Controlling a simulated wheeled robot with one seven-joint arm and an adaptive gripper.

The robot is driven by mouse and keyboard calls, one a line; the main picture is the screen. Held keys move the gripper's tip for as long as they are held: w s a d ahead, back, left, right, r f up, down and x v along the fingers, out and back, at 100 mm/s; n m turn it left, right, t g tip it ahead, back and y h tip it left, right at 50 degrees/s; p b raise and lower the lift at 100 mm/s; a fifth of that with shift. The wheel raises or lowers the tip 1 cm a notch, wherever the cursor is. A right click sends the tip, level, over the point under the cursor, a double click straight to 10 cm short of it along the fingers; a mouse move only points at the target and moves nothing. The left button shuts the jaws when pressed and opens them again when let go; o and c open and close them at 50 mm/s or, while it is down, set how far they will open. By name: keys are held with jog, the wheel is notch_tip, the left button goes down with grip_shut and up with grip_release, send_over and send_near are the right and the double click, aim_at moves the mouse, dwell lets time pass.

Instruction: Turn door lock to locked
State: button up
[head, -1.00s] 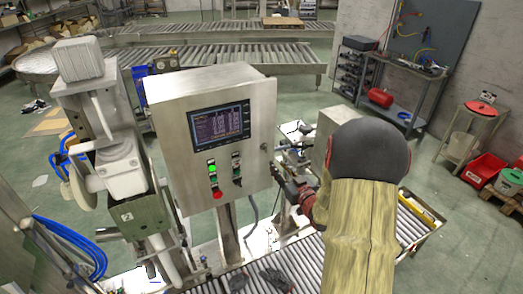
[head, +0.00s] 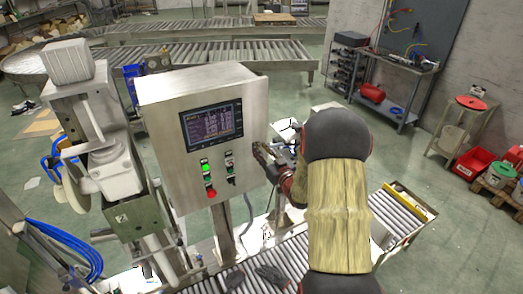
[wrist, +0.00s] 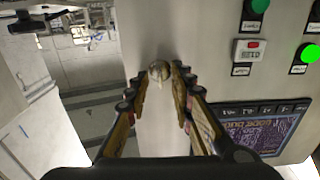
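The door lock is a small round metal knob (wrist: 159,71) on the bare edge strip of the steel control cabinet's door (head: 160,150). My gripper (wrist: 162,76) shows in the wrist view with its two fingers apart and pointing at the lock. The lock appears between the fingertips; I cannot tell whether they touch it. In the head view my gripper (head: 264,158) is at the right edge of the cabinet's front and hides the lock. The lock's turned position is too small to read.
The cabinet front carries a screen (head: 212,125), a lit green button (head: 205,168) and a red button (head: 211,191). A roller conveyor (head: 400,212) runs below and right of the cabinet. Dark gloves (head: 270,275) lie on the rollers in front.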

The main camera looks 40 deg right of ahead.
jog(key=shift+c, duration=0.2)
grip_shut()
jog(key=shift+f+b, duration=0.1)
jog(key=shift+b, duration=0.35)
jog(key=shift+a+f+n+b, duration=0.1)
jog(key=shift+n+b, duration=4.4)
jog(key=shift+b, duration=2.55)
jog(key=shift+a+f+n+b, duration=0.1)
jog(key=shift+n+b, duration=4.4)
jog(key=shift+b, duration=2.55)
